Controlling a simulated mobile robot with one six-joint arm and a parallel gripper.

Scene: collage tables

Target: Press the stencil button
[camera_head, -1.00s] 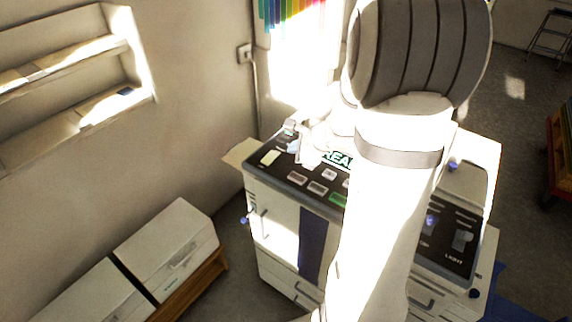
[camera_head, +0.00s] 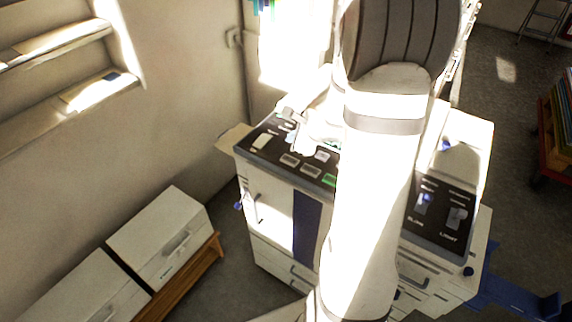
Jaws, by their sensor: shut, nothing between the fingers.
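The machine's dark left control panel (camera_head: 275,150) carries several small rectangular buttons. They include a pale button (camera_head: 262,141), two greyish buttons (camera_head: 290,159) (camera_head: 311,171), a light button (camera_head: 322,156) and a green button (camera_head: 329,180) beside my arm. Their labels are too small to read, so I cannot tell which is the stencil button. My gripper (camera_head: 300,146) appears as a bright white shape over the back part of this panel, washed out by sunlight. It looks shut and empty. I cannot tell whether it touches the panel. My arm hides the panel's right part.
A second dark panel (camera_head: 440,215) with switches marked LIGHT is right of my arm. White drawer boxes (camera_head: 165,235) on a wooden stand are at lower left. Wall shelves (camera_head: 60,80) are at upper left. A rack (camera_head: 555,140) stands at far right.

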